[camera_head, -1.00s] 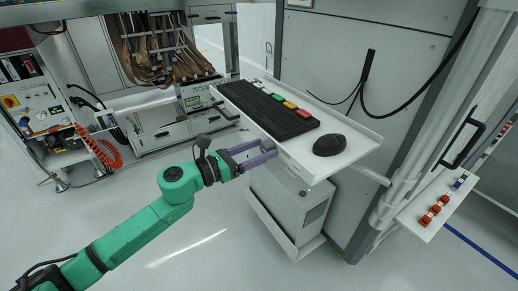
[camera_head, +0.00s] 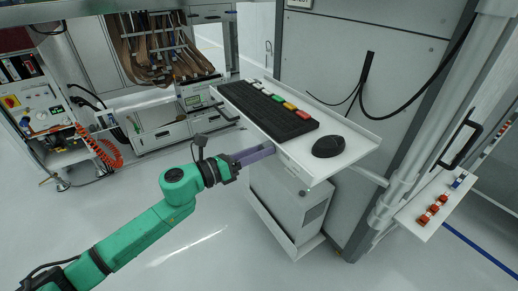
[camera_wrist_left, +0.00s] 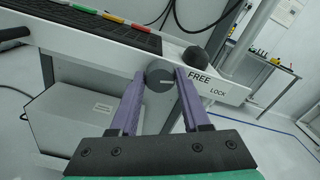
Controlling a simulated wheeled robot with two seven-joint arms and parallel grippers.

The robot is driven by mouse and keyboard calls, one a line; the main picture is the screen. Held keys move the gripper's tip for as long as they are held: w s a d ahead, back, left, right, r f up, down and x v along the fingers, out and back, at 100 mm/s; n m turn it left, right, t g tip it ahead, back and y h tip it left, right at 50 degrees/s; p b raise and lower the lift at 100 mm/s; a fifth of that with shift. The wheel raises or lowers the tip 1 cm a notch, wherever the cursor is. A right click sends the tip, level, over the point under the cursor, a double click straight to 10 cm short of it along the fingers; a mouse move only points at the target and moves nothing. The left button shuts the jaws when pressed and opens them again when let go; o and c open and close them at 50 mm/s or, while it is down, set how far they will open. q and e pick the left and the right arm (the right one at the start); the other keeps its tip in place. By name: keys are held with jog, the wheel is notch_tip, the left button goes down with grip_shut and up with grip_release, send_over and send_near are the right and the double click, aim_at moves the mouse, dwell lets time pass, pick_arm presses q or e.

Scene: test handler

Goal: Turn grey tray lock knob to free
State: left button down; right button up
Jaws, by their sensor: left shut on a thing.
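The keyboard tray (camera_head: 352,160) is a pale grey-white shelf on the machine's side; it also shows in the left wrist view (camera_wrist_left: 240,92). A round dark knob (camera_wrist_left: 160,77) with a short white mark sits on its front edge, beside the printed words FREE and LOCK. The mark lies nearly level in the wrist view. My left gripper (camera_head: 270,151) reaches the tray's front edge from the left. In the wrist view its purple fingers (camera_wrist_left: 160,80) are on both sides of the knob, shut on it. In the head view the knob is hidden by the fingers. My right gripper is not in view.
A black keyboard (camera_head: 265,110) and a black mouse (camera_head: 329,146) lie on the tray. A dark handle (camera_head: 226,113) sticks out at its left end. A white box (camera_head: 298,205) stands below. A small shelf with red parts (camera_head: 430,216) is right. The floor at front is clear.

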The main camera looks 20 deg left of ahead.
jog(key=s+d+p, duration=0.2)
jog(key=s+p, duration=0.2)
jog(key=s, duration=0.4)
pick_arm(q)
jog(key=shift+a+n+p, duration=0.1)
jog(key=shift+n+p, duration=2.5)
jog(key=shift+n, duration=4.8)
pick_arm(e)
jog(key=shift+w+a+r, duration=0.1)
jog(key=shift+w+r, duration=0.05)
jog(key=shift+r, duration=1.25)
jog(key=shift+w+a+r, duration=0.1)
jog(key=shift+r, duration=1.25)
pick_arm(q)
jog(key=shift+c, duration=1.8)
grip_release()
jog(key=shift+f, duration=0.1)
